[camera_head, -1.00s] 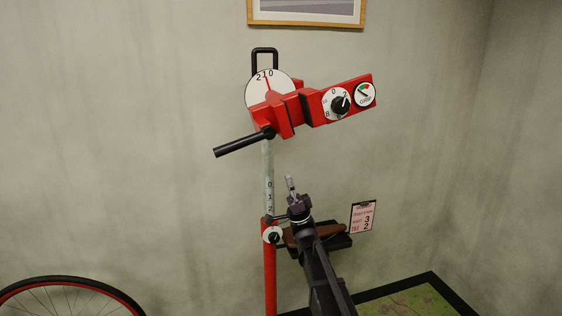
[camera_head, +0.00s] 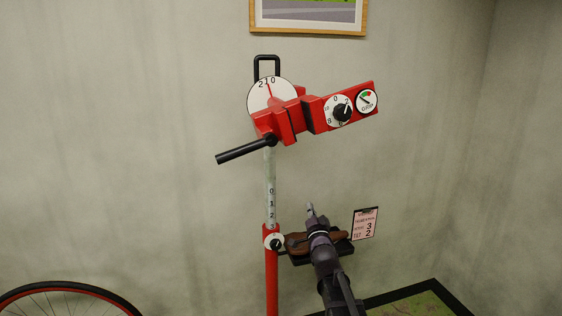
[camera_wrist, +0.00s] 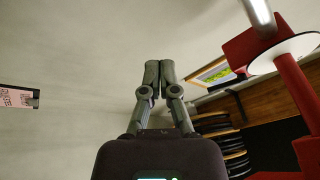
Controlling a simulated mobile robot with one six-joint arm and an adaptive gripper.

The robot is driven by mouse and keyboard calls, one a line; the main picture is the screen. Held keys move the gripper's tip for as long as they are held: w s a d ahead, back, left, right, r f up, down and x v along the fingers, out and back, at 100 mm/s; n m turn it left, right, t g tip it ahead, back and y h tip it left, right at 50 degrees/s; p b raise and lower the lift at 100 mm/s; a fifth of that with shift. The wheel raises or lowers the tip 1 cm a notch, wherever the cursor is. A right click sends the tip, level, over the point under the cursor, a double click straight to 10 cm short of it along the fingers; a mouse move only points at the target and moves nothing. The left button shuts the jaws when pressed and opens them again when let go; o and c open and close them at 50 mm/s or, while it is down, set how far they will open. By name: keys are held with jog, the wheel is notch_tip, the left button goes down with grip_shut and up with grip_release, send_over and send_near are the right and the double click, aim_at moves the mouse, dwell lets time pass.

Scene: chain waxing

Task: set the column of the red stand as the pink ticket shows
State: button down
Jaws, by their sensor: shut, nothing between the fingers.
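The red stand (camera_head: 271,290) has a grey column (camera_head: 270,168) with the marks 0, 1 and 2 showing above the red sleeve. A white collar knob (camera_head: 272,239) with a black lever sits at the sleeve's top. The red clamp head (camera_head: 290,118) is on top of the column. The pink ticket (camera_head: 365,226) is at the right, with 3 and 2 on its lower lines; its words are too small to read. My gripper (camera_head: 311,210) is shut and empty, right of the column and apart from it. In the wrist view its fingers (camera_wrist: 160,68) point up, with the white disc (camera_wrist: 285,52) at right.
A dark tray (camera_head: 322,256) on the stand lies behind my gripper, partly hidden. A black handle (camera_head: 245,151) sticks out left of the clamp. A wheel (camera_head: 65,292) stands at lower left, and a green mat (camera_head: 415,304) lies at lower right. The wall left of the stand is clear.

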jog(key=s+d+f+n+g+h, duration=0.25)
jog(key=s+f+g, duration=0.2)
jog(key=f, duration=0.35)
jog(key=s+d+f+n+g+h, duration=0.1)
jog(key=s+d+f+g, duration=0.25)
jog(key=f+g, duration=0.4)
jog(key=s+d+f+n+g, duration=0.15)
jog(key=s+f+g, duration=0.25)
jog(key=s+f, duration=0.5)
jog(key=s+n+g, duration=0.3)
jog(key=s+g, duration=0.2)
jog(key=s, duration=0.8)
notch_tip(320, 180, up, 14)
jog(key=p, duration=1.4)
jog(key=shift+y, duration=0.25)
dwell(0.7)
